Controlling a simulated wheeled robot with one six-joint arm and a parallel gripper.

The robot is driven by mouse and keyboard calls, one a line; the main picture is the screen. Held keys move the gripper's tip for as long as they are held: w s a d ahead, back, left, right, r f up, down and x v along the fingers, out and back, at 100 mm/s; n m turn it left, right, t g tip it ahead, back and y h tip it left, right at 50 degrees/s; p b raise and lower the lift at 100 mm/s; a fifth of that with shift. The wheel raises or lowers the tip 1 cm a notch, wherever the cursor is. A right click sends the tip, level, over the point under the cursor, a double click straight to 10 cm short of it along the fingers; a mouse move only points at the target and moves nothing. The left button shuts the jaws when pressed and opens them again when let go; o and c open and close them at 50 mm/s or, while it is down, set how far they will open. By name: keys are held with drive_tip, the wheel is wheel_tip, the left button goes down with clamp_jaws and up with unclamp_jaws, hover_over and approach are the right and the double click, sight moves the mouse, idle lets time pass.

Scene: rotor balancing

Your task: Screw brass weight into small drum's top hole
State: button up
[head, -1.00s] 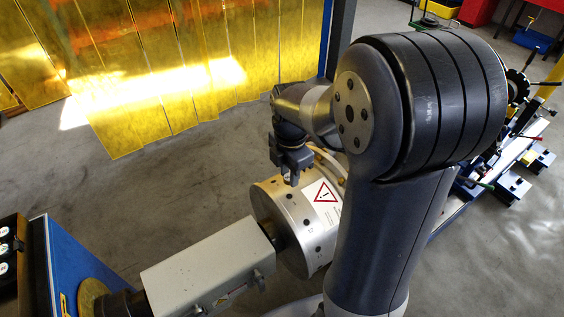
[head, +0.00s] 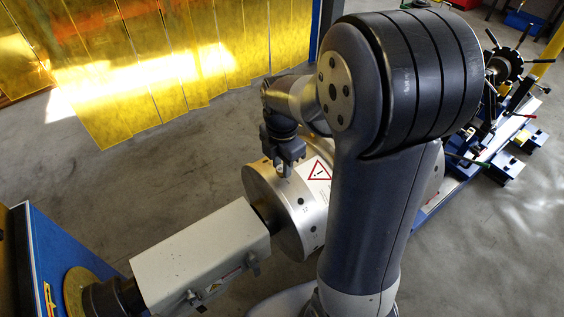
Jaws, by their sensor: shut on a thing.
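The small drum (head: 265,190) is a silver metal cylinder with small dark holes around its rim and a red-edged warning triangle. It lies on its side, partly behind my arm. My gripper (head: 285,170) points down at the top of the drum near its left end face. It is shut, with its fingertips at or just above the drum's upper surface; I cannot tell if they touch. The brass weight is not visible, hidden by the fingers or too small to make out. The top hole is also hidden beneath the gripper.
A grey box-shaped housing (head: 200,255) adjoins the drum at lower left, beside a blue panel (head: 60,265). Yellow strip curtains (head: 150,75) hang at the back left. A blue rail with clamps (head: 480,165) stands at right. The floor behind the drum is clear.

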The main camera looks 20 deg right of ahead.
drive_tip(key=n, duration=0.5)
drive_tip(key=shift+p, duration=0.35)
drive_tip(key=n, duration=0.4)
drive_tip(key=shift+n, duration=0.3)
drive_tip(key=shift+n+p, duration=0.3)
drive_tip(key=shift+n, duration=0.8)
drive_tip(key=shift+f, duration=0.45)
